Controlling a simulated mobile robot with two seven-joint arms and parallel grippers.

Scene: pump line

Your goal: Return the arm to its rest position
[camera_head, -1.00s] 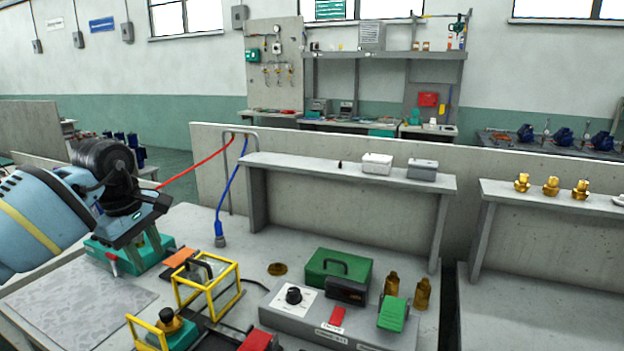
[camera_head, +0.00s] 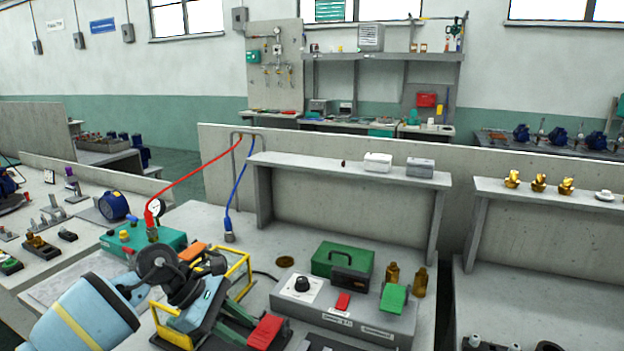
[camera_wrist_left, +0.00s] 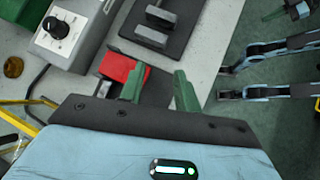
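My left gripper (camera_head: 235,318) is low over the bench in the head view, beside the yellow frame (camera_head: 238,272) and left of the grey control box (camera_head: 360,322). Its light-blue arm comes in from the lower left. In the left wrist view the two green fingers (camera_wrist_left: 163,82) stand apart with nothing held between them. A red block (camera_wrist_left: 122,68) shows beyond the left finger; whether they touch is unclear. The same block (camera_head: 265,331) is right of the gripper in the head view. Light-blue and dark links at the right of the wrist view may be my right arm; its grip is unclear.
The control box carries a knob (camera_head: 302,284) and a green case (camera_head: 343,260) stands behind it. Brass fittings (camera_head: 392,273) stand nearby. A green unit (camera_head: 150,240) with a red hose is at left. A raised shelf (camera_head: 350,172) runs behind.

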